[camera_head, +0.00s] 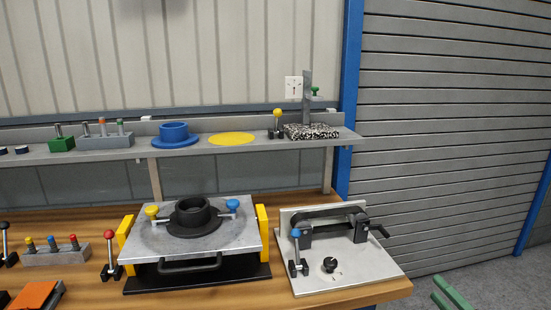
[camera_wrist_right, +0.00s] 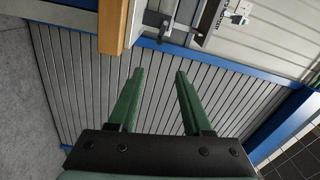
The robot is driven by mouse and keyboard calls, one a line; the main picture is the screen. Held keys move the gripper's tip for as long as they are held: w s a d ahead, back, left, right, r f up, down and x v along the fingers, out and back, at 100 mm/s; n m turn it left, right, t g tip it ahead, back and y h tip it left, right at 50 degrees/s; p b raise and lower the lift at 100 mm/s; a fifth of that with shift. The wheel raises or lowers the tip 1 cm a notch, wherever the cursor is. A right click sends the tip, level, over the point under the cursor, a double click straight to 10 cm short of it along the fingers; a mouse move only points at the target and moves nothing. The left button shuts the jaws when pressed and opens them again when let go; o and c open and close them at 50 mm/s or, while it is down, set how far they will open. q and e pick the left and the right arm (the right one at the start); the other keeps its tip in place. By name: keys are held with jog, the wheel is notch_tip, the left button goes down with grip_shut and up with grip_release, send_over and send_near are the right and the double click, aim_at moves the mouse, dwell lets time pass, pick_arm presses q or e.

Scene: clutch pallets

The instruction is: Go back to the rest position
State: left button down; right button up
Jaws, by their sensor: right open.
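My right gripper (camera_head: 447,293) shows at the bottom right edge of the head view, as green fingers in front of the grey floor, to the right of the bench. In the right wrist view its two green fingers (camera_wrist_right: 160,73) are spread apart with nothing between them. Beyond them is the slatted grey wall. My left gripper is in neither view.
A wooden bench (camera_head: 90,222) holds a metal plate fixture (camera_head: 245,238) with a black flanged ring (camera_head: 194,214). Right of it is a plate (camera_head: 345,278) with a black handle. A shelf (camera_head: 340,142) carries a blue flanged ring (camera_head: 174,135). Floor right of the bench is clear.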

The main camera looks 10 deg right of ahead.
jog(key=s+a+f+n+g+p, duration=0.1)
jog(key=s+a+f+n+g, duration=0.3)
jog(key=f, duration=0.4)
jog(key=s+a+f+n+g+p, duration=0.1)
jog(key=s+a+f+n+p, duration=0.1)
jog(key=s+a+f+n, duration=0.4)
pick_arm(q)
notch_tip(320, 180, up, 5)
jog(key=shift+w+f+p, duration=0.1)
jog(key=shift+p, duration=0.65)
pick_arm(e)
jog(key=s+a+f+n+g, duration=0.3)
jog(key=s+a+f+n, duration=0.4)
jog(key=a, duration=0.5)
notch_tip(320, 180, down, 3)
jog(key=shift+s+a+g+y, duration=0.35)
jog(key=shift+s+g+y, duration=0.05)
jog(key=shift+s, duration=0.6)
